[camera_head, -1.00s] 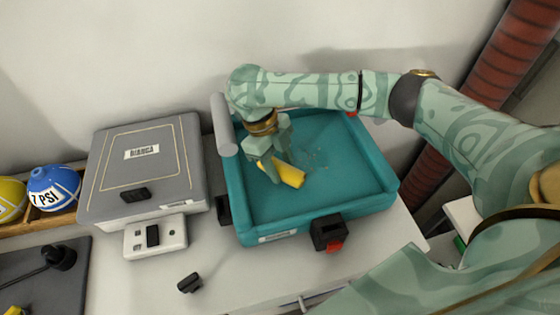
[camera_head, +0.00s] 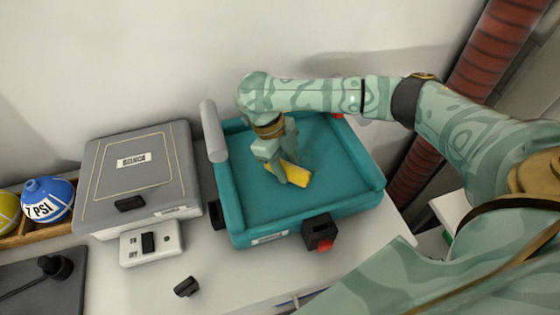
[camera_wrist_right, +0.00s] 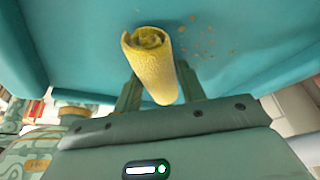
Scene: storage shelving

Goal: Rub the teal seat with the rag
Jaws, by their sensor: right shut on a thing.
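The teal seat (camera_head: 330,190) is a shallow padded tray with raised edges on the white counter, and it also fills the upper part of the right wrist view (camera_wrist_right: 90,35). My right gripper (camera_head: 283,170) reaches down over the seat's left half, shut on the yellow rag (camera_head: 295,176). In the wrist view the rag (camera_wrist_right: 152,68) is a rolled yellow cloth between the fingers, its rolled end towards the seat. It appears to touch the seat surface or hang just over it. Small brown specks (camera_wrist_right: 205,35) show on the seat there. My left gripper is not in view.
A grey case (camera_head: 135,180) labelled BIANCA stands left of the seat, with a white switch box (camera_head: 150,243) before it. A small black clip (camera_head: 187,286) lies on the counter (camera_head: 235,280). A grey roller (camera_head: 213,131) stands at the seat's back-left corner. Blue and yellow balls are far left.

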